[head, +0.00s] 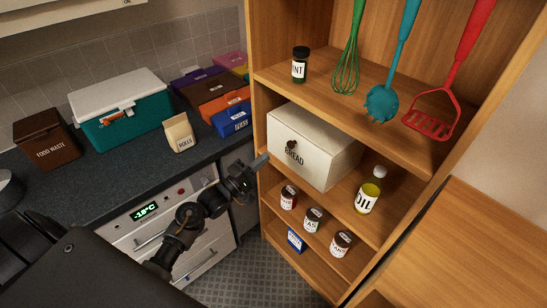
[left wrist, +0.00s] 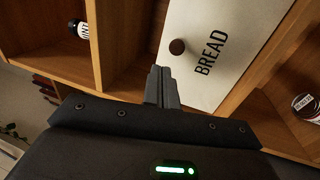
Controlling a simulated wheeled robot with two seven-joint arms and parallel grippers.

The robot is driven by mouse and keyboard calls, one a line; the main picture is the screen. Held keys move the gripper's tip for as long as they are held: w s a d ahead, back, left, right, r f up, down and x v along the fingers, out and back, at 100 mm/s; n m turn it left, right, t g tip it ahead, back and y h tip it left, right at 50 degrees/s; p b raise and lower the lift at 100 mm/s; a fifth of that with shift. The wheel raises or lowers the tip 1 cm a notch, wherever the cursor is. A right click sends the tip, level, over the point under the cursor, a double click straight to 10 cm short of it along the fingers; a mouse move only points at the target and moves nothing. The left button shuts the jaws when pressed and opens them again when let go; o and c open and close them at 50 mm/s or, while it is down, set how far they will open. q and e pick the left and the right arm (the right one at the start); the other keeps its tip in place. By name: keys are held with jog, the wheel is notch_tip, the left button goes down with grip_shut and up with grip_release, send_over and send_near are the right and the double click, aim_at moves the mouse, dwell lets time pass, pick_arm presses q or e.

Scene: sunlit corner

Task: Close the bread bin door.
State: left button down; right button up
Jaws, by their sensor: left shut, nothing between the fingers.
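The cream bread bin (head: 330,148) stands on the middle shelf of the wooden unit. Its door (head: 288,137) carries a dark round knob (head: 291,146) and the word BREAD, and looks upright and flush with the box; I cannot tell if a small gap is left. The door (left wrist: 222,65) and knob (left wrist: 177,46) also show in the left wrist view. My left gripper (head: 262,160) is shut and empty, just left of the door's lower left part. Its fingers (left wrist: 160,72) point toward the door, below the knob in the wrist view; contact is unclear. My right gripper is out of view.
An oil bottle (head: 368,194) stands right of the bin, with several jars (head: 313,219) on the shelf below. The unit's left side panel (head: 255,100) is close to my left gripper. A green whisk (head: 346,70) and other utensils hang above. The counter (head: 110,165) holds several boxes.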

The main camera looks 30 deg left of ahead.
pick_arm(q)
jog(key=shift+s+r+b+v, duration=0.25)
jog(key=shift+r+b+v, duration=0.4)
jog(key=shift+v, duration=2.3)
jog(key=a+f+m+g+y, duration=0.35)
jog(key=f+m+y, duration=0.2)
jog(key=f, duration=1.15)
jog(key=s+f+m+g+y, duration=0.15)
jog(key=s+f, duration=0.25)
jog(key=f, duration=0.5)
jog(key=s+f+m+g, duration=0.3)
jog(key=s+f, duration=0.1)
jog(key=f, duration=0.5)
jog(key=s+d+f+m+g+b, duration=0.15)
jog(key=s+f+m+g, duration=0.3)
jog(key=s+f, duration=1)
jog(key=s+d+f+g, duration=0.1)
jog(key=s+d+f, duration=0.1)
jog(key=s, duration=0.5)
jog(key=s+d+f+m+g, duration=0.1)
jog(key=s+d+f+g, duration=0.1)
jog(key=s, duration=0.5)
jog(key=s+d+f+g, duration=0.2)
jog(key=s+f, duration=0.1)
jog(key=s, duration=0.4)
jog(key=shift+f+m+y, duration=0.35)
jog(key=shift+y, duration=0.05)
